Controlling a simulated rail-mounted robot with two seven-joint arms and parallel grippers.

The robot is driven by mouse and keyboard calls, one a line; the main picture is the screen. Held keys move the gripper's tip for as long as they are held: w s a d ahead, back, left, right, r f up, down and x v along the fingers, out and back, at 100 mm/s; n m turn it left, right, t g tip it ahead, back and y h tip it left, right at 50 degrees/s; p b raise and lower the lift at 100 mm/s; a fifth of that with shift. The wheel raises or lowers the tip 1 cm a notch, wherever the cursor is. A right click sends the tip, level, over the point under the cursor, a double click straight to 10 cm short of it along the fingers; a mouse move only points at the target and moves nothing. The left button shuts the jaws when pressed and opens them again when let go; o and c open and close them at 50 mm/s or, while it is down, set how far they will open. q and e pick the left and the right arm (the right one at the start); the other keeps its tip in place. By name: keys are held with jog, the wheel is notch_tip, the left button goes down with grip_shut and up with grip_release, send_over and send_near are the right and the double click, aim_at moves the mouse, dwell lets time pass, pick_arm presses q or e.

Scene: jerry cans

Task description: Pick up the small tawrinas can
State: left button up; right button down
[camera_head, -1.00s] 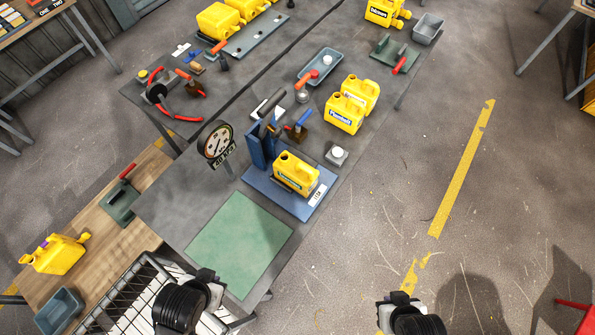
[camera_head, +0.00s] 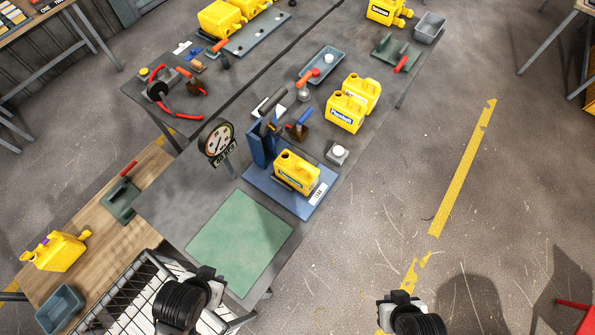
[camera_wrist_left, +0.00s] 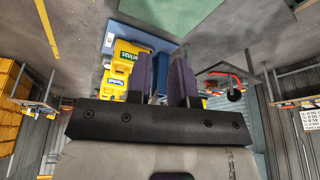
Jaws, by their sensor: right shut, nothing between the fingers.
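A yellow can (camera_head: 297,172) stands on the blue scale (camera_head: 264,194) in the head view; its label is too small to read there. In the left wrist view a yellow can (camera_wrist_left: 116,70) with a green label ending in "rinas" stands on a blue surface, just left of my left gripper's fingers. My left gripper (camera_head: 210,275) is at the lower middle of the head view, short of the scale and apart from the can. Its two purple fingers (camera_wrist_left: 165,80) are apart, with nothing held. My right gripper (camera_head: 399,299) is shut and empty over the floor at the lower right.
A dial (camera_head: 217,140) stands beside the scale. A green mat (camera_head: 238,243) lies clear on the near table end. Other yellow cans (camera_head: 344,112) stand farther back. A wire basket (camera_head: 128,293) is at the lower left. A small weight (camera_head: 338,153) sits right of the scale.

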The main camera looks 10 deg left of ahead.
pick_arm(q)
jog(key=o, duration=1.4)
